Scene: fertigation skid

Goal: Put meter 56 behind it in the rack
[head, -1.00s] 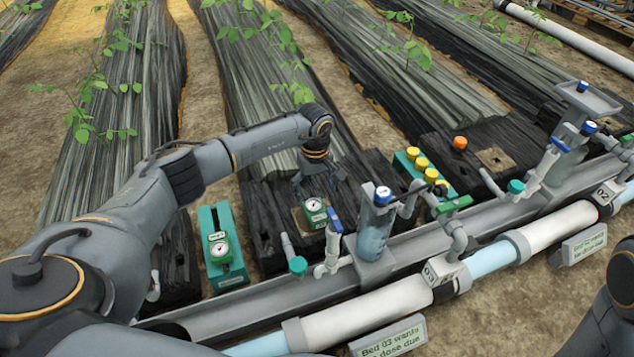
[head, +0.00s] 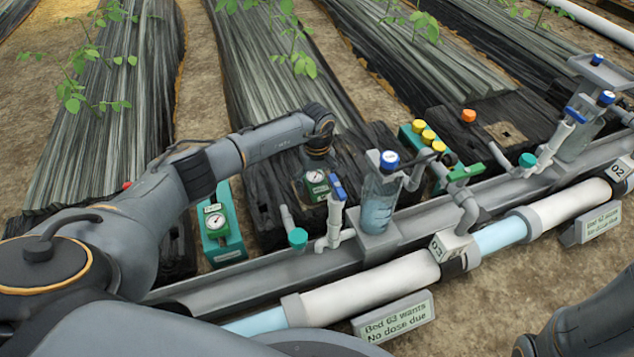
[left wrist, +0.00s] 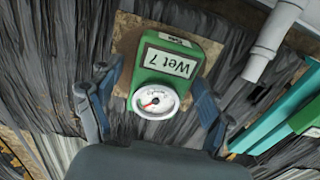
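A green meter (head: 317,184) with a round white dial sits on a brown patch in the dark bed cover. In the left wrist view this meter (left wrist: 168,62) has a label reading "Wet 7". My left gripper (left wrist: 152,100) is open, with one finger on each side of the meter and gaps to both. In the head view my left gripper (head: 318,155) is just above it, its fingers hard to make out. A teal rack (head: 235,248) to the left holds another green meter (head: 214,221); its label is too small to read. My right gripper is out of view.
A grey trough (head: 245,272) and white pipe (head: 355,288) run along the front. A clear blue-capped bottle (head: 378,200) and a blue-handled valve (head: 336,205) stand right of the meter. A teal block with yellow caps (head: 428,135) is farther right.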

